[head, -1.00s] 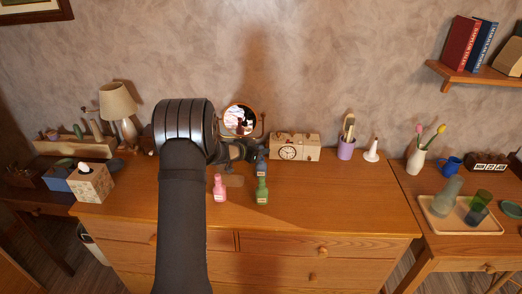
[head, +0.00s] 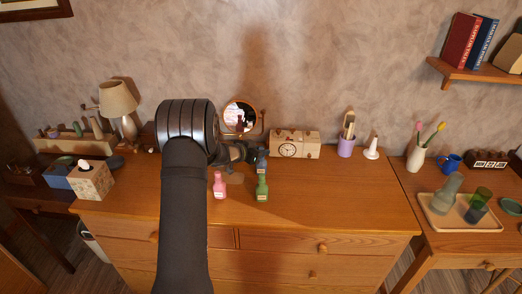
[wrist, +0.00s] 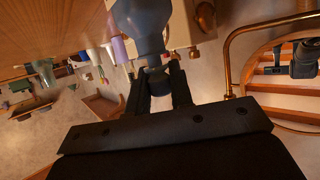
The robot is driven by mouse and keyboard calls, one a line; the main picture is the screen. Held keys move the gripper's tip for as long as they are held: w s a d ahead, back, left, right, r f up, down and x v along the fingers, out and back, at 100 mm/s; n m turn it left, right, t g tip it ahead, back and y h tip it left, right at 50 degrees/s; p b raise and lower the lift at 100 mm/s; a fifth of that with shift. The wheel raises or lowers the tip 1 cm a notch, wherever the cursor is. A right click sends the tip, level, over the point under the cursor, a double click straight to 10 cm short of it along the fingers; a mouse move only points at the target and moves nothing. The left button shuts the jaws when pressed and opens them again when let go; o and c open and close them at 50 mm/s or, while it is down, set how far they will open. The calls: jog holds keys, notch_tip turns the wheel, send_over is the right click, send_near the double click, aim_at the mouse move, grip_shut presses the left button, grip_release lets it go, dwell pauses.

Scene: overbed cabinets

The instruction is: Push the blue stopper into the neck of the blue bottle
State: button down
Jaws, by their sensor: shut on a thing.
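The blue bottle (head: 262,166) stands on the wooden dresser behind the green bottle, its upper part close to my gripper (head: 250,153). In the wrist view the blue bottle (wrist: 146,18) appears upside down, its neck pointing at my fingers. My gripper (wrist: 160,88) is shut on the blue stopper (wrist: 158,76), a small dark piece between the fingertips. The stopper lines up closely with the bottle's neck. I cannot tell how far, if at all, it sits inside.
A pink bottle (head: 219,186) and a green bottle (head: 262,189) stand in front. A round mirror (head: 239,117) and a clock (head: 296,145) are behind. A purple cup (head: 346,147) and white cone (head: 371,149) stand to the right. The dresser's right front is clear.

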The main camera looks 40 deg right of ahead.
aim_at(261, 148)
jog(key=shift+f, duration=0.4)
jog(key=c, duration=1.2)
grip_release()
jog(key=shift+r, duration=0.1)
jog(key=shift+r, duration=0.3)
notch_tip(261, 148, up, 3)
jog(key=s+r, duration=0.2)
jog(key=s, duration=0.1)
jog(key=s+d+r, duration=0.1)
jog(key=s+r, duration=0.1)
jog(key=s, duration=0.2)
jog(key=s+d+r, duration=0.1)
jog(key=s+r, duration=0.2)
jog(key=s, duration=0.1)
jog(key=shift+s+r, duration=0.1)
jog(key=shift+s, duration=0.1)
